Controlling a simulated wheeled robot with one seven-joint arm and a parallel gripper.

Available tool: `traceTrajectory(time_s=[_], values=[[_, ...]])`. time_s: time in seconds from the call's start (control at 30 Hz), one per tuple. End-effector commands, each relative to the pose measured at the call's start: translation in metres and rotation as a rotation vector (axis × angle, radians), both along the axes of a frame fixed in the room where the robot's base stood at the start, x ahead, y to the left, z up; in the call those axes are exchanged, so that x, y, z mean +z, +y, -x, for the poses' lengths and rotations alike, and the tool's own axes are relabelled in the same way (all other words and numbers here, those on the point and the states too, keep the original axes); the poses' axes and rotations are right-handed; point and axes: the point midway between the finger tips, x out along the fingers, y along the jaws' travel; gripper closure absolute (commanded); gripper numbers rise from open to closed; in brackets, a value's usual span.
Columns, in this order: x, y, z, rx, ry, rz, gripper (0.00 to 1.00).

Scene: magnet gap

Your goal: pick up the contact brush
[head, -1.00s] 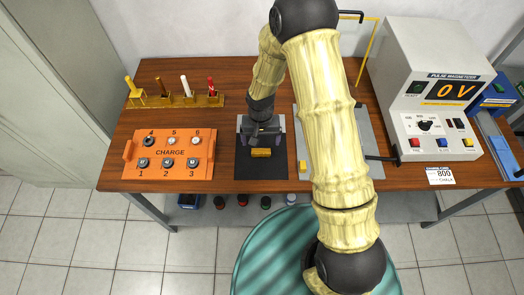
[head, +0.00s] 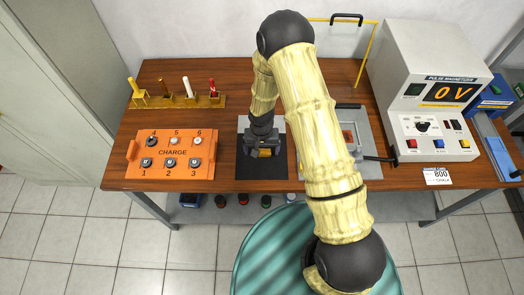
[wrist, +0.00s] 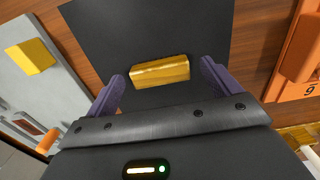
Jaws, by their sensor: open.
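A brass-yellow bar (wrist: 160,72), which I take to be the contact brush, lies flat on the black mat (head: 262,172). In the head view the bar (head: 265,153) is partly covered by my gripper (head: 262,149). My gripper is open above the mat, with its two purple-grey fingers one on each side of the bar in the wrist view. The bar shows between and slightly beyond the fingertips, with gaps at both ends. I see no contact between fingers and bar.
An orange CHARGE panel (head: 172,153) with knobs stands left of the mat. Behind it is a rack (head: 178,101) of upright tools. A grey plate (head: 370,150) with a yellow block (wrist: 30,56) lies right of the mat. The pulse magnetizer (head: 430,85) stands at the right.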

Motion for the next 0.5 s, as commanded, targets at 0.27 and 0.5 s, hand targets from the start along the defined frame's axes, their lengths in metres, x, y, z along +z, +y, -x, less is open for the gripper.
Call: traceTrajectory(time_s=[0.27,0.5], values=[[-0.0147,0.0009,0.0002,0.0,-0.001,-0.001,0.11],[-0.0146,0.001,0.0004,0.001,0.0,0.0,0.11]])
